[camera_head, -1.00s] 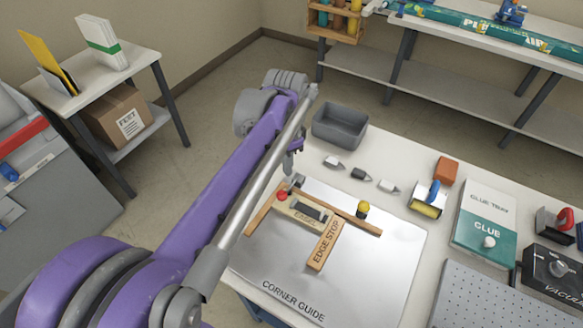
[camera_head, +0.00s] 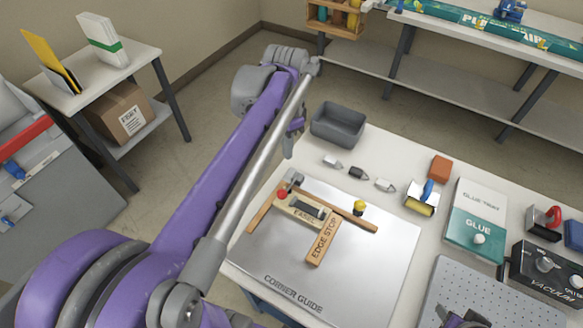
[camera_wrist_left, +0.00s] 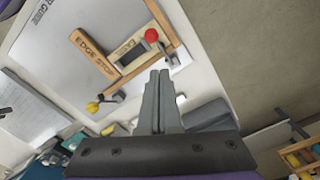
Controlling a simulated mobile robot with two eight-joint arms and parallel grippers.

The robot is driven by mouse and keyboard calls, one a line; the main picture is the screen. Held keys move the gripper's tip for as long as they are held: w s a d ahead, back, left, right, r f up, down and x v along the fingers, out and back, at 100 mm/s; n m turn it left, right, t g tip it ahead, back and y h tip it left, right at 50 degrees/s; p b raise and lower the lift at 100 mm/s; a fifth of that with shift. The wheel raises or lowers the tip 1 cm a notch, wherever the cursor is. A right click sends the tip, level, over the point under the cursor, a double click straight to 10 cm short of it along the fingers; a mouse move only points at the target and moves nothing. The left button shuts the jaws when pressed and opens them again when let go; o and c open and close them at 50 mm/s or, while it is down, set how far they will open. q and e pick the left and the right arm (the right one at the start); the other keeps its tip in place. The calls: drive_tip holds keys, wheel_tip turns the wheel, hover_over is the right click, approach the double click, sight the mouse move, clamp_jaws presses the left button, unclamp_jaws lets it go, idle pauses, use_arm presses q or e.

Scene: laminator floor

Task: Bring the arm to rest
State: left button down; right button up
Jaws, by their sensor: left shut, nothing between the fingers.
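My left arm reaches from the lower left across the head view, over the left edge of the bench. Its left gripper (camera_head: 289,152) hangs beyond the wooden corner guide, partly hidden by the arm. In the left wrist view the two grey fingers (camera_wrist_left: 157,78) are together, with nothing held. The EASEL block (camera_head: 302,211) with its red knob and the EDGE STOP bar (camera_head: 323,240) lie on the silver CORNER GUIDE board (camera_head: 290,265).
A grey bin (camera_head: 338,125) stands at the bench's far left corner, near the left gripper. Small nozzles, a roller (camera_head: 422,198), a glue tray (camera_head: 475,225) and a perforated plate (camera_head: 480,300) occupy the right. A side table (camera_head: 95,75) stands left, with open floor between.

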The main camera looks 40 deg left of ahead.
use_arm(q)
drive_tip(key=shift+s, duration=0.1)
use_arm(e)
drive_tip(key=shift+s, duration=0.1)
drive_tip(key=shift+f, duration=0.1)
use_arm(q)
drive_tip(key=s+d+f+n+t, duration=0.4)
drive_tip(key=s+d+f, duration=0.4)
drive_tip(key=d, duration=0.5)
wheel_tip(320, 180, down, 2)
drive_tip(key=shift+s+f+n+t, duration=0.15)
drive_tip(key=shift+s+n+t, duration=0.25)
drive_tip(key=shift+t, duration=0.5)
